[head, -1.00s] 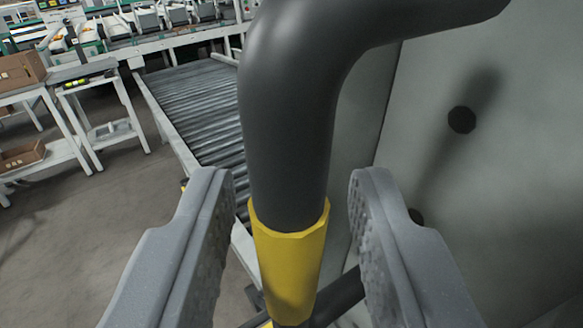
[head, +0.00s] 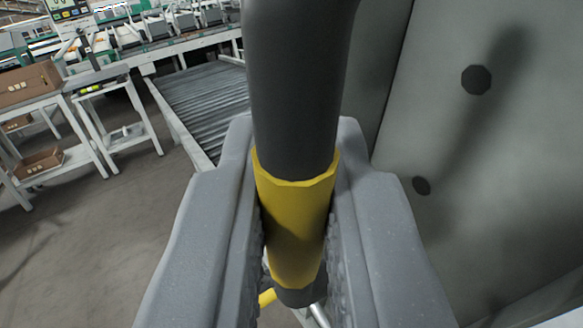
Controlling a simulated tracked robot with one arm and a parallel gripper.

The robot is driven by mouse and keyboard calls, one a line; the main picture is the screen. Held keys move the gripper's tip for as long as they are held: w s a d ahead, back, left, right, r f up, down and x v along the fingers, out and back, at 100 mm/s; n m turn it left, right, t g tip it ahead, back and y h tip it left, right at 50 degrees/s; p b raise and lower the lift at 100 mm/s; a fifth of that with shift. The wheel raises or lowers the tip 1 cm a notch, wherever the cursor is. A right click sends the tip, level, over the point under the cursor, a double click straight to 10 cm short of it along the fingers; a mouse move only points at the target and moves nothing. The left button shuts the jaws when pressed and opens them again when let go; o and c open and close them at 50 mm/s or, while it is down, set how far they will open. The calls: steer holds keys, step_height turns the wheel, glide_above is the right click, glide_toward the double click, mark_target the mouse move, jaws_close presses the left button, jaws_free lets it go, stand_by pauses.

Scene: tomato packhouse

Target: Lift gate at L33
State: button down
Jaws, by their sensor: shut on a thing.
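A thick dark grey bar (head: 295,85) runs down from the top of the head view and carries a yellow sleeve (head: 292,225). It looks like the handle of the gate. My gripper (head: 296,170) is shut on the bar at the yellow sleeve, with one finger on each side. The dark lower end of the bar shows just below the sleeve. A bit of yellow and pale metal shows beneath it, too little to identify. No L33 label can be read.
A grey panel (head: 490,200) with dark round bolts stands close on the right. A roller conveyor (head: 205,100) lies behind on the left. White stands (head: 120,130) with brown boxes (head: 28,85) are at far left. Open floor (head: 100,245) lies at lower left.

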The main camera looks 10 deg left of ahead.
steer(key=shift+s+d+f, duration=0.4)
steer(key=shift+s+d, duration=0.1)
steer(key=shift+s, duration=0.25)
steer(key=c, duration=1.5)
jaws_free()
steer(key=s+p, duration=0.1)
steer(key=s, duration=0.3)
steer(key=s+f, duration=0.1)
steer(key=s, duration=0.4)
steer(key=s+f+p, duration=0.1)
steer(key=s, duration=0.3)
steer(key=shift+s+a+p, duration=0.1)
steer(key=shift+s+p, duration=0.2)
steer(key=shift+s, duration=0.05)
